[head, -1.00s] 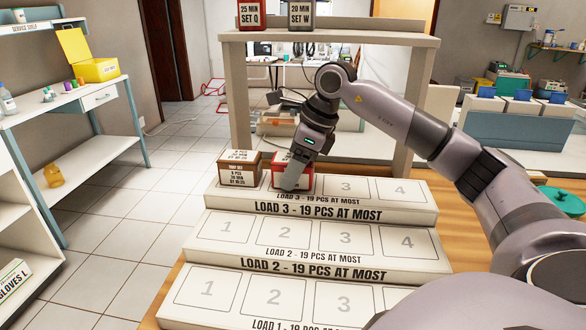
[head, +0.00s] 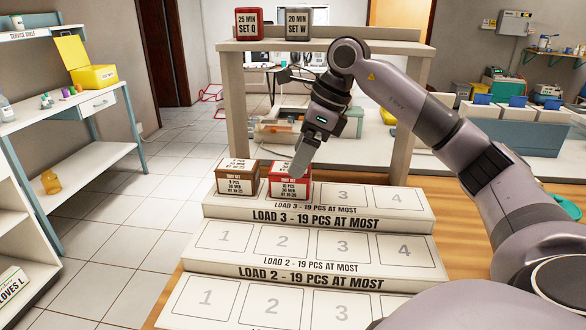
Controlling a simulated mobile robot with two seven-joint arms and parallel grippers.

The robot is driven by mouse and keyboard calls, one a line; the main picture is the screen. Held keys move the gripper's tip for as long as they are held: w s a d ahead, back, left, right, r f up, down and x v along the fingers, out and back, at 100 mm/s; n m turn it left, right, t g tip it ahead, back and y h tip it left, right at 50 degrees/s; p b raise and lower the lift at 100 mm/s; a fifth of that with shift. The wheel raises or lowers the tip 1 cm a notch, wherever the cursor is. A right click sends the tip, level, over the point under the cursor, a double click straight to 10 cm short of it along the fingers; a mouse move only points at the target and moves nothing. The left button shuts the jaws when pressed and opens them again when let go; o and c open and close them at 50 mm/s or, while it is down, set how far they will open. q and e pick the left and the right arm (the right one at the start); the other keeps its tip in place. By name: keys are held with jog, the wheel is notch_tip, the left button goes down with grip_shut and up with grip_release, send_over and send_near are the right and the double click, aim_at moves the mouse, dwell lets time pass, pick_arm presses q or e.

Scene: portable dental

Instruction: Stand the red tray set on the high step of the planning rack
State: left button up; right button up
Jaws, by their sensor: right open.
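The red tray set (head: 291,186) stands upright on the high step of the planning rack (head: 330,218), the step marked LOAD 3, in space 2. A brown tray set (head: 238,180) stands just left of it in space 1. My right gripper (head: 300,172) is above and partly in front of the red set's top right side. It is open, and the set rests on the step. Whether a finger still touches the set I cannot tell. My left gripper is not in view.
Spaces 3 and 4 of the high step and the visible spaces of the lower steps are empty. Behind the rack a shelf (head: 330,47) holds a red box SET Q (head: 249,23) and a grey box SET W (head: 298,23). A side bench (head: 100,160) stands left.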

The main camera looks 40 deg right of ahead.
jog(key=p+v, duration=0.1)
jog(key=v, duration=0.5)
